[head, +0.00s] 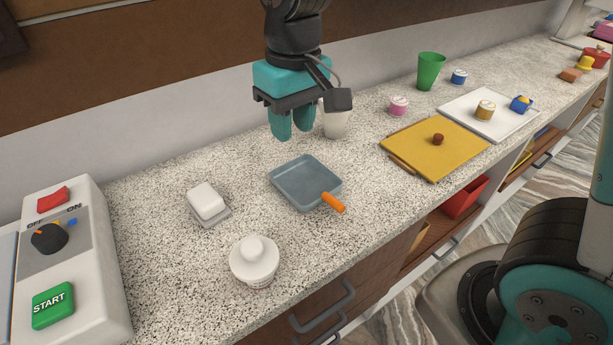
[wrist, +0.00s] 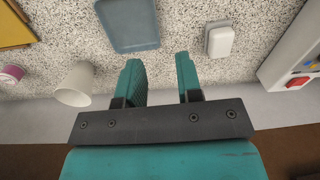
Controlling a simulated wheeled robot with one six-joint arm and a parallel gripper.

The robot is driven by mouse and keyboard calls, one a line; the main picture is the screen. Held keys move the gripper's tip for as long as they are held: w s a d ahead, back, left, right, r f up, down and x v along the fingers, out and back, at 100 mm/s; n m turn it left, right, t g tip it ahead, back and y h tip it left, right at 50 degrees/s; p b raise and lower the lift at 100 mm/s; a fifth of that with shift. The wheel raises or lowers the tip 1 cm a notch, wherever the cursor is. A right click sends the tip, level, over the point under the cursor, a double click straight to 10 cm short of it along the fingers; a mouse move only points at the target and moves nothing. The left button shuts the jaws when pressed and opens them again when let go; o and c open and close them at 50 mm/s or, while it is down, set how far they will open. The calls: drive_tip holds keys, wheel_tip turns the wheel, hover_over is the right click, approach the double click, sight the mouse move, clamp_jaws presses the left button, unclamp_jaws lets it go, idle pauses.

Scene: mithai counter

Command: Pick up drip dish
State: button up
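A shallow square blue-grey dish (head: 300,182) with an orange handle (head: 333,202) sits flat on the speckled counter (head: 165,255); it looks like the drip dish. It is empty. In the wrist view the dish (wrist: 128,25) is at the top, cut off by the edge, with its handle out of frame. My gripper (head: 291,128) hangs above the counter, behind the dish and apart from it. Its two teal fingers (wrist: 158,70) are spread with nothing between them.
A white block on a small grey plate (head: 207,203) and a white lidded pot (head: 254,262) stand left and in front of the dish. A white cup (head: 335,122) stands behind it, near my gripper. A yellow board (head: 432,155) lies right; a control box (head: 65,270) stands left.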

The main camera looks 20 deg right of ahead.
drive_tip(key=w+f, duration=0.1)
drive_tip(key=w, duration=0.1)
drive_tip(key=p, duration=0.1)
hover_over(289, 194)
drive_tip(key=shift+m+h, duration=0.3)
wheel_tip(289, 194, down, 11)
drive_tip(key=shift+f, duration=0.1)
wheel_tip(289, 194, down, 6)
drive_tip(key=shift+r+p, duration=0.15)
drive_tip(key=shift+p, duration=0.55)
clamp_jaws()
